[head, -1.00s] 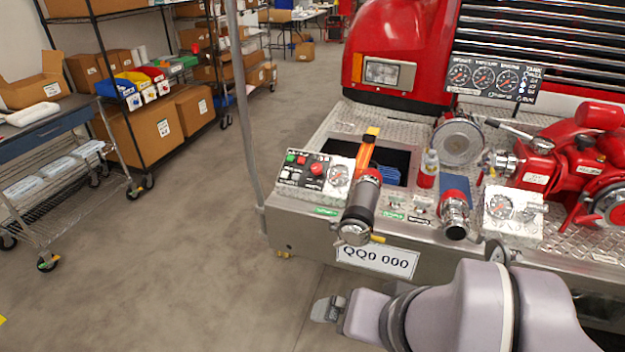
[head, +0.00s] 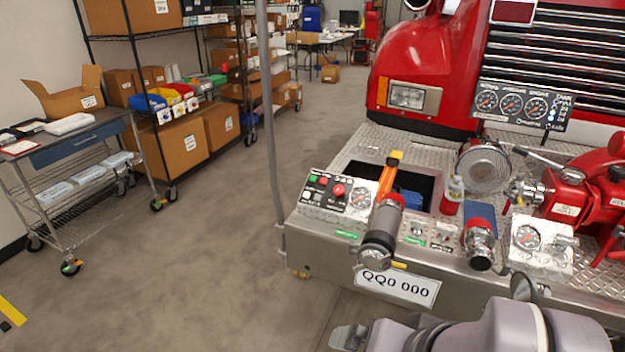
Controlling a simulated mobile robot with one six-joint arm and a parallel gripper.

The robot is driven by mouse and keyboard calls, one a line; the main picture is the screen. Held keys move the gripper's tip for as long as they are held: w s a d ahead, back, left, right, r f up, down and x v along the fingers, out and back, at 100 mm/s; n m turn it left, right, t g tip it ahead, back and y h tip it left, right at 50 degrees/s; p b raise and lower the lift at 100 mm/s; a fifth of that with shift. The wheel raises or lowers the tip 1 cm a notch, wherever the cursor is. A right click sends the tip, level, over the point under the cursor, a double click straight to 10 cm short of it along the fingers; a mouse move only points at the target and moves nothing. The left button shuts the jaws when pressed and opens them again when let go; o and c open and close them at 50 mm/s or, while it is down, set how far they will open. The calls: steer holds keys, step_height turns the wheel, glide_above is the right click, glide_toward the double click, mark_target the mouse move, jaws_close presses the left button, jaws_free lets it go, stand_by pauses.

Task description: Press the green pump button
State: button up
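The pump control box (head: 335,197) sits at the left end of the fire truck's metal bumper. The green button (head: 312,179) is at the upper left of its face, with a red button just right of it. A larger red knob (head: 338,190) and a round gauge (head: 360,196) are further right. My gripper (head: 345,338) is at the bottom edge of the head view, below and in front of the bumper, well apart from the box. Its fingers are small and partly cut off, so their opening cannot be made out.
A hose nozzle (head: 380,235) projects from the bumper just right of the box. A vertical pole (head: 270,130) stands at the bumper's left corner. A second gauge box (head: 541,243) and red pump parts lie right. Floor left of the bumper is clear up to a wire cart (head: 75,140).

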jaws_close()
stand_by(1.6)
